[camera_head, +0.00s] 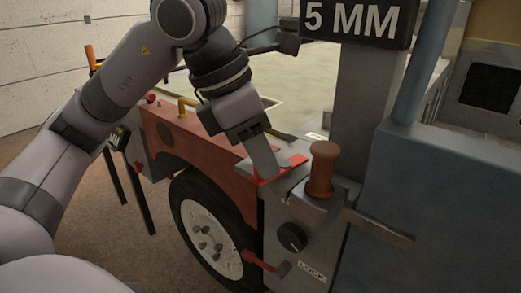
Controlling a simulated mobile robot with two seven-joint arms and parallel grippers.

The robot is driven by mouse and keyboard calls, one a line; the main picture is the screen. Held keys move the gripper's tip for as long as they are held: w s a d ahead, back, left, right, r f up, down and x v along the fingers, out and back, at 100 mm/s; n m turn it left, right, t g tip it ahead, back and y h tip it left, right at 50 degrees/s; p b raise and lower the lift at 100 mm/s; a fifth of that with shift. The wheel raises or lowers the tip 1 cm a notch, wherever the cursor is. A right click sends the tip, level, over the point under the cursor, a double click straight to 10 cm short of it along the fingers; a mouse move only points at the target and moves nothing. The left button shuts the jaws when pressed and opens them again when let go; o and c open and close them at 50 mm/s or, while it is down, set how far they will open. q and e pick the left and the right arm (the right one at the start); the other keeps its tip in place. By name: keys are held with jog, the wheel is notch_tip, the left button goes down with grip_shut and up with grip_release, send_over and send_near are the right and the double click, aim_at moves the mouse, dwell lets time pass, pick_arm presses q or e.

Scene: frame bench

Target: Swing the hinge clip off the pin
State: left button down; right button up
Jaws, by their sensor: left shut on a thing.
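My left gripper (268,170) reaches down from the upper left. Its fingers are shut on a flat red piece (290,164), which looks like the hinge clip, on top of a grey metal bench fixture. The fingers hide part of the red piece. An upright brown spool-shaped post (322,170), which may be the pin, stands just right of it on a grey bracket. I cannot tell whether the red piece touches the post. My right gripper is not in view.
Below the post are a black knob (291,237), a red lever (266,262) and a "LOCK" label (312,271). A grey upright with a "5 MM" sign (357,20) rises behind. A red-sided wheeled vehicle (200,150) stands left; a blue-grey block (440,220) fills the right.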

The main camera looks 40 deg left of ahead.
pick_arm(q)
jog(key=c, duration=0.9)
grip_release()
jog(key=p+v, duration=0.1)
jog(key=v, duration=0.6)
jog(key=shift+s, duration=0.1)
